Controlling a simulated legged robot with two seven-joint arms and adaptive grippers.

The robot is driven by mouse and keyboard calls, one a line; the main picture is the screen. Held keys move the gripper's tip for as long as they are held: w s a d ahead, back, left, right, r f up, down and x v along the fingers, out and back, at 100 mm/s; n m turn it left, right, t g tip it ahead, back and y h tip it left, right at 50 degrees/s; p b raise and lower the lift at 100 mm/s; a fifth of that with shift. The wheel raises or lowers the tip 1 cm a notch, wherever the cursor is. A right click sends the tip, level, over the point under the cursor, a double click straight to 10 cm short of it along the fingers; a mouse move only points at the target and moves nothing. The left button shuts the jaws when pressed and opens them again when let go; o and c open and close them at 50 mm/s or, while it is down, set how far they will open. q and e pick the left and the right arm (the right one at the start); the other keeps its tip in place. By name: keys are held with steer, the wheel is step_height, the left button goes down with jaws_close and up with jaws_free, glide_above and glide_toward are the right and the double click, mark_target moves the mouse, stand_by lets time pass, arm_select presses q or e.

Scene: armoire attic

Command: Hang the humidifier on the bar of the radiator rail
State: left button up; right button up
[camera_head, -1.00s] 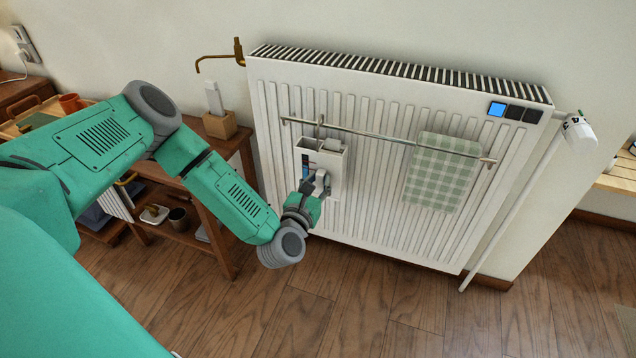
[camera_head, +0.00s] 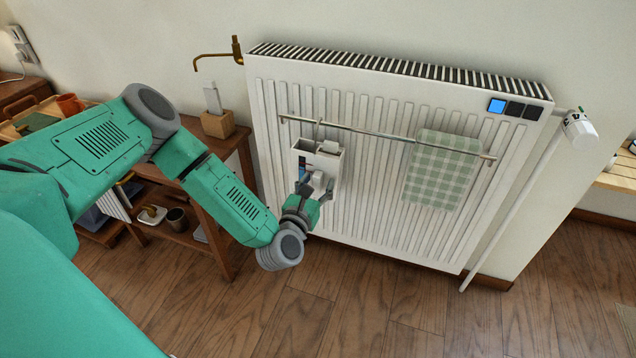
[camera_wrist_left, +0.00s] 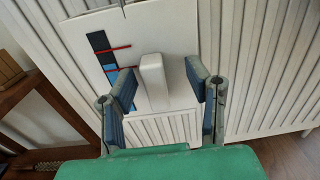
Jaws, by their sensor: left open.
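The humidifier (camera_head: 329,163) is a white box with an open top, in front of the left part of the radiator. A thin hook (camera_head: 318,126) rises from it to the metal bar (camera_head: 370,133) and appears to be over it; the exact contact is too small to tell. My left gripper (camera_head: 316,184) is at the humidifier's front. In the left wrist view, its open fingers (camera_wrist_left: 160,82) stand on either side of the white handle block (camera_wrist_left: 152,75), with gaps on both sides. The humidifier (camera_wrist_left: 178,40) shows a blue and black strip with red marks there. My right gripper is out of view.
A green checked towel (camera_head: 440,170) hangs on the bar's right part. The white radiator (camera_head: 400,225) has a valve (camera_head: 579,127) at right. A wooden shelf (camera_head: 235,145) with a small block stands at left, close to my left arm. The bar between humidifier and towel is free.

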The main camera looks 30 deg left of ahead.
arm_select(q)
steer(key=v, duration=1.2)
steer(key=s+d+f+m+g+h, duration=0.3)
steer(key=d+m+h, duration=0.1)
steer(key=d+m, duration=0.35)
steer(key=s+d+f+m+g+h, duration=0.2)
steer(key=d+f+m+g+h, duration=0.15)
steer(key=d+m, duration=0.35)
steer(key=s+f+m+g+h, duration=0.1)
steer(key=s+f+m+g, duration=0.3)
steer(key=s+m, duration=0.45)
steer(key=s+a+r+m+g+y, duration=0.1)
steer(key=s+a+m+g+y, duration=0.5)
steer(key=s+a+m, duration=0.7)
steer(key=w+d+r+m+p, duration=0.1)
steer(key=w+r+p, duration=0.1)
steer(key=r+p, duration=0.6)
steer(key=w+d+r+m+h+p, duration=0.1)
steer(key=r+m+p, duration=0.1)
steer(key=r+p, duration=0.7)
steer(key=shift+w+d+p, duration=0.15)
steer(key=shift+w+p, duration=0.25)
steer(key=shift+p, duration=0.05)
